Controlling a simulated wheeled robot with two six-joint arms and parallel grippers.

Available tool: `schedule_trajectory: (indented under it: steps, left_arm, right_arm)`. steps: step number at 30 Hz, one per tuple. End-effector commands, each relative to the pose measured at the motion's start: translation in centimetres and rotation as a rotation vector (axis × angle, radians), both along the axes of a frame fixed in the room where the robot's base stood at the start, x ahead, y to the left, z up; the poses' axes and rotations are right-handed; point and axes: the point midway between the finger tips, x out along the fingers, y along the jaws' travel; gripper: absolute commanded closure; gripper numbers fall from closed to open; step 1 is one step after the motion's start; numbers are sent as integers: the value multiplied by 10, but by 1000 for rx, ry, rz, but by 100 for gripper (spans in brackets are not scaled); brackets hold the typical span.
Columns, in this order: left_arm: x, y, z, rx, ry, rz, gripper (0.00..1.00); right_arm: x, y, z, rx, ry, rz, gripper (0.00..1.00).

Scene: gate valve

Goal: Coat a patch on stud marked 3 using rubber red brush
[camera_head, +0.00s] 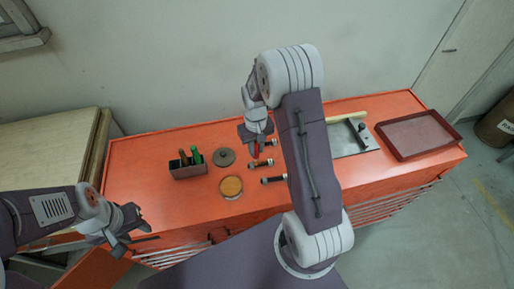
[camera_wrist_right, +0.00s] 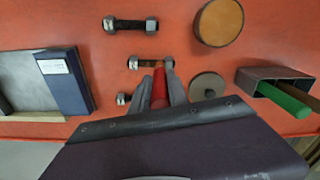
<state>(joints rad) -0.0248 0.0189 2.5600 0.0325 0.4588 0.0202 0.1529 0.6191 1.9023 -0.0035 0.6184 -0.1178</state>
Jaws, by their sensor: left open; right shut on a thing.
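My right gripper (camera_head: 256,138) is shut on the red brush (camera_wrist_right: 159,88), which points down at the bench. In the wrist view the brush tip meets the near nut end of the middle stud (camera_wrist_right: 150,62); whether it touches is unclear. This stud also shows in the head view (camera_head: 262,163). Another stud (camera_wrist_right: 130,24) lies nearer the front edge, and a third (camera_wrist_right: 123,99) lies farther back. No number marks are readable. An open round pot (camera_head: 231,187) with amber content stands left of the studs. My left gripper (camera_head: 138,234) is open and empty, near the bench's front left.
A dark holder (camera_head: 188,171) with green- and brown-handled brushes and a round grey lid (camera_head: 224,157) stand left of the studs. A grey plate (camera_head: 350,140) with tools on it and a dark red tray (camera_head: 418,134) lie right. The orange bench (camera_head: 140,165) is bare at left.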

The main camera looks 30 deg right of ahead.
Motion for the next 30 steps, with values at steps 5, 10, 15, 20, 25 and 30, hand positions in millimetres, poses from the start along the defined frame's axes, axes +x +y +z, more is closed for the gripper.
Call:
schedule_trajectory:
  steps: [5,10,15,20,25,30]
  left_arm:
    - [0,0,11,0,0,0,58]
    - [0,0,25,0,0,0,58]
    - [0,0,38,0,0,0,58]
    - [0,0,51,0,0,0,58]
    - [0,0,64,0,0,0,58]
    - [0,0,68,0,0,0,58]
  right_arm:
    - [2,2,8,0,0,0,100]
    - [3,3,32,0,-1,1,100]
    - [4,4,47,0,-1,1,100]
    - [5,5,62,0,0,1,100]
    - [6,5,76,0,0,1,100]
    - [7,6,81,0,0,1,100]
